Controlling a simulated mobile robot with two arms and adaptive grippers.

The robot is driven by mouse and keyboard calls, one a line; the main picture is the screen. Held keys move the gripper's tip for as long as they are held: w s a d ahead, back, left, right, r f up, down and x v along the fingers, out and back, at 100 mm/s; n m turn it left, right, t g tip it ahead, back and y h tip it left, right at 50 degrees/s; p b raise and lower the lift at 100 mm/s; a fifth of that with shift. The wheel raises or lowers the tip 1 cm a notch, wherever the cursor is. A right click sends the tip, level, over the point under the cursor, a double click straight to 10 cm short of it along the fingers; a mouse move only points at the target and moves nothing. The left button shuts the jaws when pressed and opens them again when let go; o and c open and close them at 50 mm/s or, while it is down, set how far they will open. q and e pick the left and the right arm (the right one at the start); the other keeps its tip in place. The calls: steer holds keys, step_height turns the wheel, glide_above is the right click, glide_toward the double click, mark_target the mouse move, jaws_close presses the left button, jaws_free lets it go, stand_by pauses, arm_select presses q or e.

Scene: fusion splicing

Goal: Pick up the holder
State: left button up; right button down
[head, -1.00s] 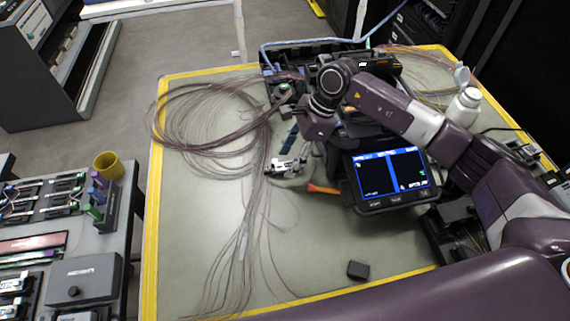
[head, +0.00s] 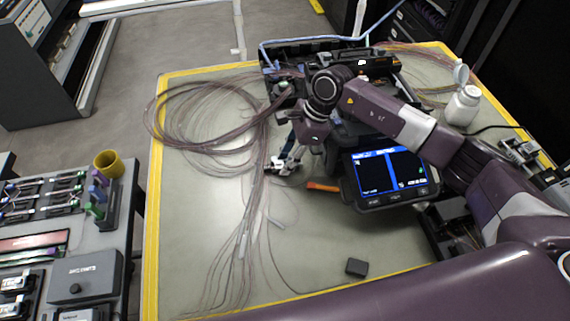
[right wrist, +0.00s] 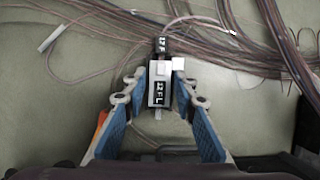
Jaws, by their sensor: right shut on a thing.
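The holder (right wrist: 159,92), a small black and white block with printed letters, sits between the two blue-padded fingers of my right gripper (right wrist: 159,82) in the right wrist view. The fingers are shut on its two sides. In the head view my right gripper (head: 283,163) is low over the mat, left of the splicer screen, and mostly covers the holder. I cannot tell whether the holder touches the mat. My left gripper is not in view.
Loose fiber cables (head: 225,130) run beside and behind the holder. A splicer screen (head: 388,175) and an orange-handled tool (head: 322,186) are at the right. A small black box (head: 357,267) lies near the front edge. A white bottle (head: 462,106) stands at the right.

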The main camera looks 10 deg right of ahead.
steer(key=shift+r, duration=0.15)
step_height(320, 180, up, 20)
steer(key=b, duration=0.3)
stand_by(0.4)
